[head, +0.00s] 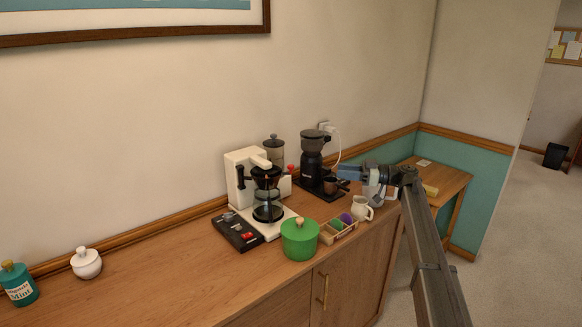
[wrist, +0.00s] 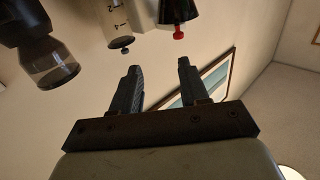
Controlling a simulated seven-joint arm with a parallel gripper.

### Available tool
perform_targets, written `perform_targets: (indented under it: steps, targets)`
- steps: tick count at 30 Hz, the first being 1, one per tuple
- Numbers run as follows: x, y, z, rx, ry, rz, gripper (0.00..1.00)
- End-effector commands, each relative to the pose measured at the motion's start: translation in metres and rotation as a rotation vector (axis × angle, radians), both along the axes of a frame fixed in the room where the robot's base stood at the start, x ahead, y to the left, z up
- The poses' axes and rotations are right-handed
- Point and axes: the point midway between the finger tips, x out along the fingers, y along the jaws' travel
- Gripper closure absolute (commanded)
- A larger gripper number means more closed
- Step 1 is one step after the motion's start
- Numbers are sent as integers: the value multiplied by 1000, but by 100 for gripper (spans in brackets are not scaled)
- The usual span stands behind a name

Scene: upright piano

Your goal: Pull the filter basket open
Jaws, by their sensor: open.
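The white coffee maker (head: 240,178) stands on the wooden counter. Its black filter basket (head: 265,176) sits under the top arm, above a glass carafe (head: 268,208). My gripper (head: 342,176) is to the right of the coffee maker, beside the black grinder, and points left. It is well apart from the basket. In the wrist view its two fingers (wrist: 160,82) are spread with nothing between them. A black part with a red tip (wrist: 179,20) shows beyond the fingers; I cannot tell whether it belongs to the basket.
A black grinder (head: 312,158) stands between coffee maker and gripper. A green pot (head: 299,240), a compartment box (head: 338,232) and a cream jug (head: 362,208) stand in front. A dark switch box (head: 238,232) lies before the coffee maker. The counter's left is mostly clear.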

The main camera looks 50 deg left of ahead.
Motion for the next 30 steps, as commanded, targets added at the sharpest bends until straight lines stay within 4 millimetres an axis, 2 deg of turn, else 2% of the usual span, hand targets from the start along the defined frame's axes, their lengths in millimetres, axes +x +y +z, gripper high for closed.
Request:
perform_targets:
  steps: [1, 4, 11, 30]
  targets:
    - [-16, 9, 9, 4, -7, 38, 56]
    - [-36, 17, 19, 7, -14, 86, 56]
    - [-53, 28, 23, 8, -18, 112, 56]
    - [-126, 101, 22, 7, -17, 109, 56]
